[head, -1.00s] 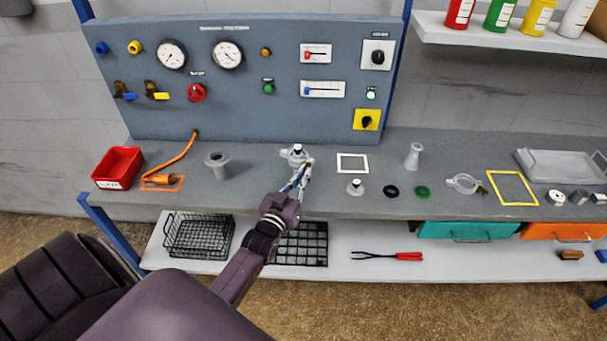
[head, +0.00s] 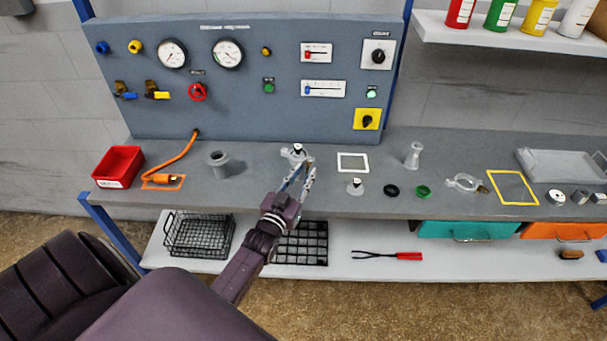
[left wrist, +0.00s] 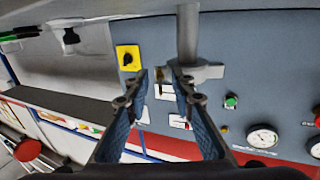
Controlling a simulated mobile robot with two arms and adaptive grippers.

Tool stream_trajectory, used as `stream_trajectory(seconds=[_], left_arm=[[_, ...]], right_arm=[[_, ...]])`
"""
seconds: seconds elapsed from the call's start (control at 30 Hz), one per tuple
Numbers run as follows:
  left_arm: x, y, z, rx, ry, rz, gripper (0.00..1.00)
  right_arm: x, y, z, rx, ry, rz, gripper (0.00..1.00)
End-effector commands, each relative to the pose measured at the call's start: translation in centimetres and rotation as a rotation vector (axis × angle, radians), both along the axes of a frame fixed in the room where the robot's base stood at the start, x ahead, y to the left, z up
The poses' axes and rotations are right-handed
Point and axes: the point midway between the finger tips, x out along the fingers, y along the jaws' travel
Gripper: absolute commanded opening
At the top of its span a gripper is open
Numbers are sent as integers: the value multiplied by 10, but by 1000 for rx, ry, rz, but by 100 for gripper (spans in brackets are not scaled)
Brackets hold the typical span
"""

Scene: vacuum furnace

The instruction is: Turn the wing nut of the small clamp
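A small grey clamp (head: 293,154) sits around an upright fitting near the back of the bench, below the panel. My left gripper (head: 303,168) is just in front of it, with its fingers apart and nothing seen held. In the left wrist view the gripper (left wrist: 157,78) is open. The clamp (left wrist: 208,72), on a grey pipe, shows beyond and beside the right finger. A small brownish piece shows between the fingertips; I cannot tell whether it is the wing nut. Another clamp (head: 463,182), with a brassy nut (head: 482,189), lies farther right. My right gripper is not in view.
A grey flanged fitting (head: 217,160) and a red bin (head: 119,167) stand to the left. A white frame (head: 353,155), a small white fitting (head: 355,187), a black ring (head: 391,191) and a green ring (head: 423,192) are to the right. The control panel (head: 240,115) rises behind.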

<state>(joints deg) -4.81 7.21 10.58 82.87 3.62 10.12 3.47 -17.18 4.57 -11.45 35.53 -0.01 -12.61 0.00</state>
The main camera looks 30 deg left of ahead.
Motion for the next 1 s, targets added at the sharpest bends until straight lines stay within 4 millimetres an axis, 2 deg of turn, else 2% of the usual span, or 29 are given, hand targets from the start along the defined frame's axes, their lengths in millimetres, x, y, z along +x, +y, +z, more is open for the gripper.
stream_trajectory(seconds=[0.27,0.37,0.7,0.83,1.0], left_arm=[[-7,-1,-1,0,2,0,22],[-21,-4,-2,-2,3,0,22],[-90,-17,-1,-1,3,0,22],[-108,-20,0,0,2,0,22],[-117,-22,1,0,0,0,22]], right_arm=[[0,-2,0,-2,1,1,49],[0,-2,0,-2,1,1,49],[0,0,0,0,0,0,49],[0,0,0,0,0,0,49],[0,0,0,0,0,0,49]])
